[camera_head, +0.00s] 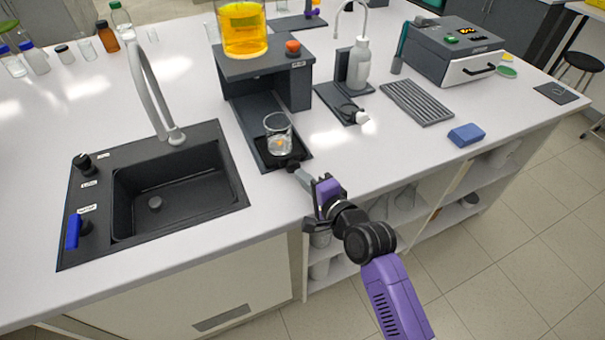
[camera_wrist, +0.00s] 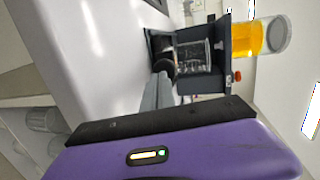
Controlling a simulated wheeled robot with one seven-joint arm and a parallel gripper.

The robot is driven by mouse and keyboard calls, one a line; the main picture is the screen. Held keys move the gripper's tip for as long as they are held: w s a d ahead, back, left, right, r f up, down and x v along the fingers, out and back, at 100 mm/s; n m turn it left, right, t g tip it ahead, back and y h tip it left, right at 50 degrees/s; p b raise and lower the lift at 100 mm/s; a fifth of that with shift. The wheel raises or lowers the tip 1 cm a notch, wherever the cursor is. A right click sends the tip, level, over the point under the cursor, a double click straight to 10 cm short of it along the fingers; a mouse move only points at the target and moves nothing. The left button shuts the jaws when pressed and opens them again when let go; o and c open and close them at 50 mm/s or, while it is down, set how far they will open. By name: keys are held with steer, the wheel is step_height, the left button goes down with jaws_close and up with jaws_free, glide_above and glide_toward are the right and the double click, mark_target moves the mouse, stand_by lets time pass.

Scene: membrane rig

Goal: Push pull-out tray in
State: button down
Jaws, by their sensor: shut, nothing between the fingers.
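The pull-out tray (camera_head: 287,160) is the dark slab at the front foot of the dark grey membrane rig (camera_head: 265,72). A glass beaker (camera_head: 278,130) stands upright on it, with a small orange-yellow spot inside; it also shows in the wrist view (camera_wrist: 192,52). A round black knob (camera_head: 292,164) is at the tray's front. My gripper (camera_head: 299,173) is shut and empty, its fingertips at the knob from the front right; whether they touch it I cannot tell. The wrist view shows the fingers (camera_wrist: 157,95) pointing toward the knob (camera_wrist: 163,68).
A yellow-filled vessel (camera_head: 243,28) and an orange button (camera_head: 293,47) are on top of the rig. A black sink (camera_head: 160,190) lies to the left. A wash bottle (camera_head: 359,65), ribbed mat (camera_head: 416,102) and blue sponge (camera_head: 466,135) are to the right. The counter's front edge is below my gripper.

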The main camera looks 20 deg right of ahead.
mark_target(287, 147)
steer(key=shift+w, duration=0.3)
steer(key=w+b, duration=0.3)
steer(key=w, duration=0.9)
steer(key=shift+w+f, duration=0.1)
steer(key=shift+w+b, duration=0.35)
steer(key=shift+w, duration=0.2)
